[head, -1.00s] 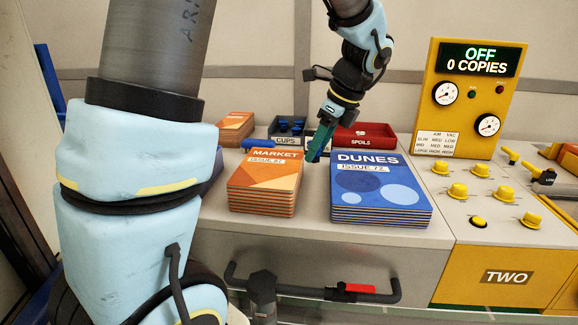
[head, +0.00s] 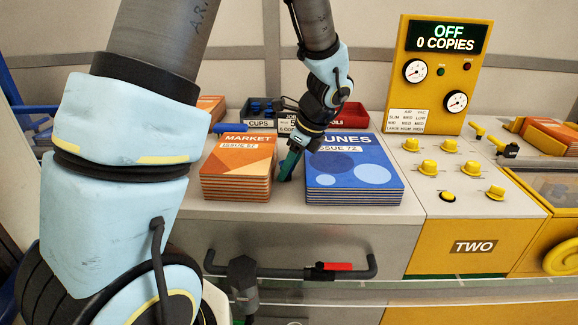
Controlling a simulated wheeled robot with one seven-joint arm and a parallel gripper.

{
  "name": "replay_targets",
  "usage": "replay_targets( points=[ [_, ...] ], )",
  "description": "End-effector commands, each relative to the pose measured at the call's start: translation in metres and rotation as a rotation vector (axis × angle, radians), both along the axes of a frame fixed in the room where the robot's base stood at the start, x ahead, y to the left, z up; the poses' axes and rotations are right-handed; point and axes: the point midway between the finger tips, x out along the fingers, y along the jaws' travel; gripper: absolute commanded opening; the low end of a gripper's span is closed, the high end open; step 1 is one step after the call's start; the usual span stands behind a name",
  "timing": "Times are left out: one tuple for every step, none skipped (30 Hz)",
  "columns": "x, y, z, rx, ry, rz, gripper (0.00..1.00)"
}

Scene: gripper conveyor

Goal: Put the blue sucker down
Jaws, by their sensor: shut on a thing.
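My gripper (head: 288,166), with teal fingers, points down in the gap between the orange MARKET stack (head: 236,188) and the blue DUNES stack (head: 354,190). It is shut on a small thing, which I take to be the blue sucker. The sucker is too small and hidden to make out at the fingertips. The fingertips are low, close to the grey worktop (head: 190,202); I cannot tell whether they or the sucker touch it. The dark CUPS bin (head: 258,124) stands behind, with several small blue pieces in it.
A red bin (head: 352,117) stands behind the DUNES stack, partly hidden by my wrist. A blue bar-like thing (head: 226,127) lies behind the MARKET stack. The yellow control panel (head: 440,80) and its knobs are at the right. The gap between the stacks is narrow.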

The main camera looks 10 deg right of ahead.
Motion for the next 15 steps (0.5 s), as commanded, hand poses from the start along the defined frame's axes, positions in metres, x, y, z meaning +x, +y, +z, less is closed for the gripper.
replay_targets(
  points=[
    [0.0001,-0.0001,0.0002,0.0,0.0,0.0,0.0],
    [0.0001,-0.0001,0.0002,0.0,0.0,0.0,0.0],
    [0.0001,0.0,-0.0001,0.0,0.0,0.0,0.0],
    [0.0001,0.0001,-0.0007,0.0,0.0,0.0,0.0],
    [0.0,0.0,-0.0016,0.0,0.0,0.0,0.0],
    [0.0,0.0001,-0.0031,0.001,0.001,0.0,0.0],
    [0.0,0.0002,-0.004,0.001,0.001,0.0,0.0],
    [0.0001,0.0001,-0.003,0.0,0.0,0.0,0.47],
    [0.0001,0.0001,-0.0027,0.0,0.0,0.0,0.51],
    [0.0001,0.0001,-0.0027,0.0,0.0,0.0,0.55],
    [0.0,0.0002,-0.0027,0.0,0.0,0.0,0.58],
    [0.0,0.0002,-0.0027,0.0,0.0,0.0,0.62],
    [0.0,0.0002,-0.0027,0.0,0.0,0.0,0.66],
    [0.0,0.0002,-0.0027,0.0,0.0,0.0,0.69],
    [0.0,0.0002,-0.0027,0.0,0.0,0.0,0.73]
  ],
)
